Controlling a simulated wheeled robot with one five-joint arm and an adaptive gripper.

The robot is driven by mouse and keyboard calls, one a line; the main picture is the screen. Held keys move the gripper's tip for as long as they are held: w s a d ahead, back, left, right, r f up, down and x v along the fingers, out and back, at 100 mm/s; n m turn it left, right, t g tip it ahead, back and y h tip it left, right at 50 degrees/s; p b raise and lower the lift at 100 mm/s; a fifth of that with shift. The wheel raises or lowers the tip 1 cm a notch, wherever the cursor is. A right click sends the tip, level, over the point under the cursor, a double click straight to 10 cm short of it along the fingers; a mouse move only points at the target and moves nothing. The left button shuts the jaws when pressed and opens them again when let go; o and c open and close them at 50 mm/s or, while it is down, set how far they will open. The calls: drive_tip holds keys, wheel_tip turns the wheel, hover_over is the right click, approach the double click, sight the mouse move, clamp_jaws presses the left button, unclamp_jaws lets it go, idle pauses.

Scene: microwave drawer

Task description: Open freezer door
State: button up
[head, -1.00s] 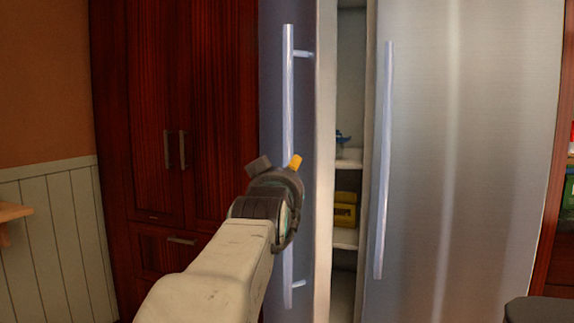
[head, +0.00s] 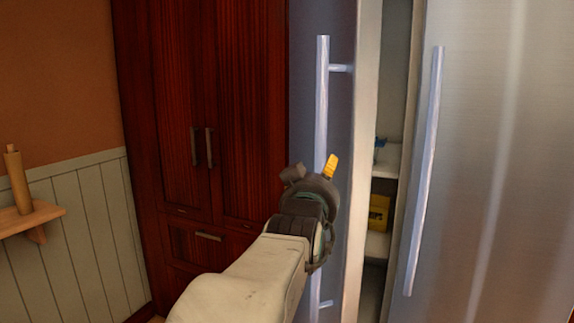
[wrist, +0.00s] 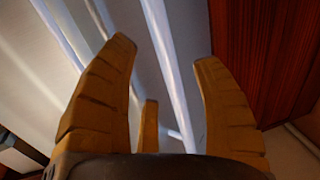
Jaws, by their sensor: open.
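The freezer door (head: 342,120) is the narrow left steel door, and it stands partly open. Its inner edge and a strip of the shelves behind it show. A long vertical bar handle (head: 322,100) runs down its front. My gripper (head: 312,172) is at the middle of this handle and hides part of it. In the wrist view my gripper (wrist: 165,51) has its yellow fingers wide apart. The handle (wrist: 168,60) shows between the fingers. I cannot tell whether a finger touches it.
The right steel door (head: 480,150) looks shut, with its own long handle (head: 426,170). A yellow package (head: 379,212) lies on a shelf in the gap. Dark red wooden cabinets (head: 190,110) stand to the left. A small wall shelf (head: 40,218) holds a wooden roller-like object.

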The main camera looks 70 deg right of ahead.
drive_tip(key=w+d, duration=0.1)
drive_tip(key=d, duration=0.6)
drive_tip(key=shift+w, duration=0.2)
drive_tip(key=shift+a+r, duration=0.1)
drive_tip(key=shift+c, duration=0.4)
clamp_jaws()
